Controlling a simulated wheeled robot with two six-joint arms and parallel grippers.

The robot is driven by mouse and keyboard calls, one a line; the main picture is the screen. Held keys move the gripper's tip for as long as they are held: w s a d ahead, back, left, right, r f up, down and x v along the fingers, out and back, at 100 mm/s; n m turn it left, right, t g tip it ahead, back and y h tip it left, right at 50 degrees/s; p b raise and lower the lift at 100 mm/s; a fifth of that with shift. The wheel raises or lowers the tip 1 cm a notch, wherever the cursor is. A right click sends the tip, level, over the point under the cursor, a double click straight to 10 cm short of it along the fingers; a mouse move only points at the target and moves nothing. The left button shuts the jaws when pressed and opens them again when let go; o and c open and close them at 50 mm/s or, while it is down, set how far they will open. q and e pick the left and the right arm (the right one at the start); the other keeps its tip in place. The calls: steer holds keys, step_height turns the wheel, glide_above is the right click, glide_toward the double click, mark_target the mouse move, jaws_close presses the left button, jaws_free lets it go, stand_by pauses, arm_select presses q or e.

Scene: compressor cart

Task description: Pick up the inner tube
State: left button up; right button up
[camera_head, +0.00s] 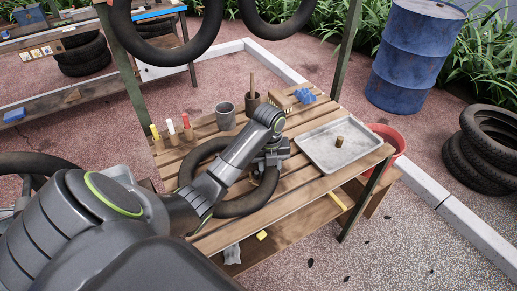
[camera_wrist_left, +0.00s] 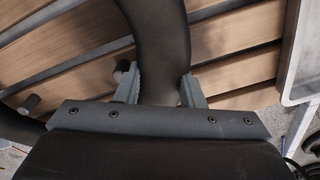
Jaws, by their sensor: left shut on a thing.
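The inner tube (camera_head: 243,205) is a black rubber ring on the slatted wooden table (camera_head: 220,238), partly hidden behind my left arm in the head view. My left gripper (camera_head: 270,165) is at the ring's right side. In the left wrist view, the gripper's two fingers (camera_wrist_left: 160,90) are shut on the inner tube (camera_wrist_left: 160,35), one on each side of its black band. Whether the tube is lifted off the slats cannot be told. My right gripper is not in view.
A metal tray (camera_head: 318,158) with a small brown cylinder (camera_head: 339,141) lies right of the ring. A grey cup (camera_head: 225,117), a brown pot (camera_head: 252,103) and several coloured markers stand behind. More tubes (camera_head: 165,50) hang above the table's back. A red bucket (camera_head: 392,138) is beyond the tray.

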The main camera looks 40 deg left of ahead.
arm_select(q)
step_height(320, 180, up, 4)
steer(key=shift+w+r+p, duration=0.1)
steer(key=shift+r+p, duration=0.1)
steer(key=shift+p, duration=0.4)
step_height(320, 180, up, 3)
steer(key=p, duration=0.3)
steer(key=shift+r, duration=0.15)
steer(key=shift+r+p, duration=0.75)
steer(key=shift+p, duration=0.1)
